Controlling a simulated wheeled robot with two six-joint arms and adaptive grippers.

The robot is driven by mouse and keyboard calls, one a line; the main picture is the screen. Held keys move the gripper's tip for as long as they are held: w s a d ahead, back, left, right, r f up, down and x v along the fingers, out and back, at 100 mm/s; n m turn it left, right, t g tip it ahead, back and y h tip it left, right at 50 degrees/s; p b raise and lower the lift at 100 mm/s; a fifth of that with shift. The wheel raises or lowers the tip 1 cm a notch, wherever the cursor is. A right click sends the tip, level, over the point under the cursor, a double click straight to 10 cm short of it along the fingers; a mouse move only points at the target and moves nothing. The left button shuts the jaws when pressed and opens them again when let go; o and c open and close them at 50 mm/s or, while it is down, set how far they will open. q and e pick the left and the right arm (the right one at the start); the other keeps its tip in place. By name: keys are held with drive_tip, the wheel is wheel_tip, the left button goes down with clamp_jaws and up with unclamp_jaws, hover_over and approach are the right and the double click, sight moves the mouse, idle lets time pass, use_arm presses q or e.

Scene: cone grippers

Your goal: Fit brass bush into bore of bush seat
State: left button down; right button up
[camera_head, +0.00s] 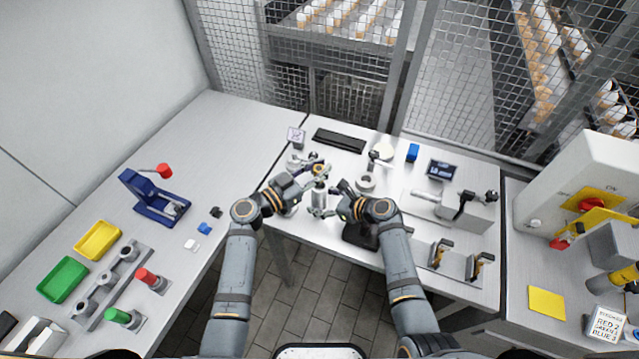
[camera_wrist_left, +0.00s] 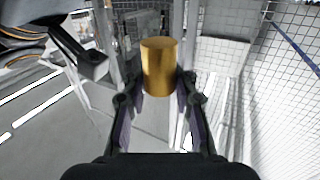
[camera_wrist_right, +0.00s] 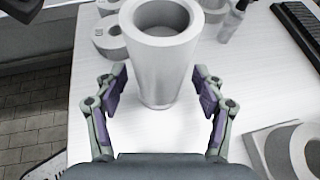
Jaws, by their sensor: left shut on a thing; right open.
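The brass bush (camera_head: 319,168) is a gold cylinder. My left gripper (camera_head: 311,178) is shut on it and holds it up near the middle of the table; it also shows upright between the fingertips in the left wrist view (camera_wrist_left: 160,68). The bush seat (camera_head: 319,196) looks like the grey upright cylinder just in front of the bush in the head view. In the right wrist view, it (camera_wrist_right: 160,75) stands on the table with its round bore open at the top. My right gripper (camera_head: 326,201) is open, with one finger on each side of the seat and visible gaps.
Grey ring-shaped parts (camera_wrist_right: 110,38) stand close beside the seat. A grey holder with a round opening (camera_head: 366,183) is to its right. A black tray (camera_head: 339,140) lies behind. A blue press (camera_head: 155,196) and coloured trays (camera_head: 98,241) occupy the left table.

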use_arm(q)
drive_tip(key=shift+f+b, duration=0.3)
drive_tip(key=shift+f, duration=2.3)
drive_tip(key=shift+f+b, duration=0.2)
drive_tip(key=shift+b, duration=0.15)
drive_tip(key=c, duration=1.1)
unclamp_jaws()
drive_tip(key=shift+o, duration=0.2)
drive_tip(key=shift+r, duration=0.1)
